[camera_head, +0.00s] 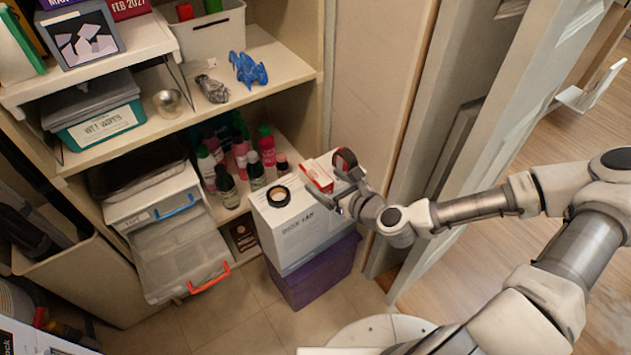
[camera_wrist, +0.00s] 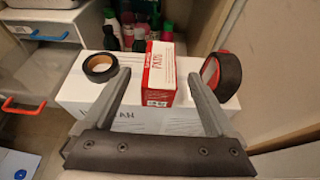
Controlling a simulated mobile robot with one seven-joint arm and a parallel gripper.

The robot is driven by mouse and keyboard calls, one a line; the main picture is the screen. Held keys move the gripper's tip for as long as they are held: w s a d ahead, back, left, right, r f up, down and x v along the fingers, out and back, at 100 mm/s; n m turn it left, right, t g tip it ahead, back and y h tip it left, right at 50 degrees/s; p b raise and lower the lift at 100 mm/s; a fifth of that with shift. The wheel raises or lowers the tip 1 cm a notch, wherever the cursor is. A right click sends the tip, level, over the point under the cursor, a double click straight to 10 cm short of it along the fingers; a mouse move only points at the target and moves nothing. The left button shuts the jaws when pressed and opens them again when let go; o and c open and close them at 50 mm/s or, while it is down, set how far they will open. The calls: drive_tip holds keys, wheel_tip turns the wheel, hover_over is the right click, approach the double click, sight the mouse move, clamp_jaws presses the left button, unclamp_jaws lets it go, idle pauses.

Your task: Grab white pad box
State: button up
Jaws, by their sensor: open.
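A small red and white box with lettering that looks like "PADS" (camera_wrist: 160,73) lies on top of a large white box (camera_head: 299,231). It also shows in the head view (camera_head: 317,176), just left of my gripper. My gripper (camera_wrist: 157,76) is open and empty. In the wrist view its two fingers point toward the small box, one tip on each side of it, with a gap on both sides. In the head view, my gripper (camera_head: 338,199) partly covers the large box's right side.
A black tape roll with a tan core (camera_wrist: 99,67) lies left of the small box, and a red and black roll (camera_wrist: 222,75) stands on its right. Several bottles (camera_head: 240,160) stand behind on the shelf. A purple box (camera_head: 312,272) supports the large white box.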

sight(319, 176)
drive_tip(key=shift+r+b+x, duration=0.1)
drive_tip(key=shift+b+x, duration=0.45)
drive_tip(key=shift+x, duration=0.75)
drive_tip(key=shift+r+b+x, duration=0.15)
drive_tip(key=shift+b+x, duration=0.35)
drive_tip(key=shift+x, duration=0.8)
drive_tip(key=shift+a, duration=0.1)
drive_tip(key=c, duration=1.4)
drive_tip(key=shift+c, duration=0.2)
